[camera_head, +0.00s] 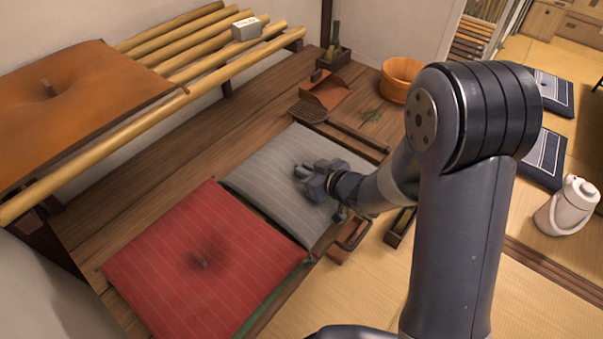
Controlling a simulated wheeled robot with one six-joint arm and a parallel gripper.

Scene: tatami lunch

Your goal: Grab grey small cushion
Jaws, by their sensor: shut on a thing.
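The grey small cushion (272,166) lies flat on the wooden platform, in the middle of the head view, next to the red cushion. My gripper (300,172) reaches in from the right and is down at the middle of the grey cushion. It is shut on the cushion's cover there. The exact pinch of cloth between the fingertips is too small to make out. My wrist and forearm hide part of the cushion's right side.
A red cushion (165,250) touches the grey one at the front left. An orange cushion (95,75) lies on the bamboo rack (145,118). A dustpan (325,90), a wooden bucket (402,72) and a small wooden box (349,236) are nearby. A white jug (566,212) stands at right.

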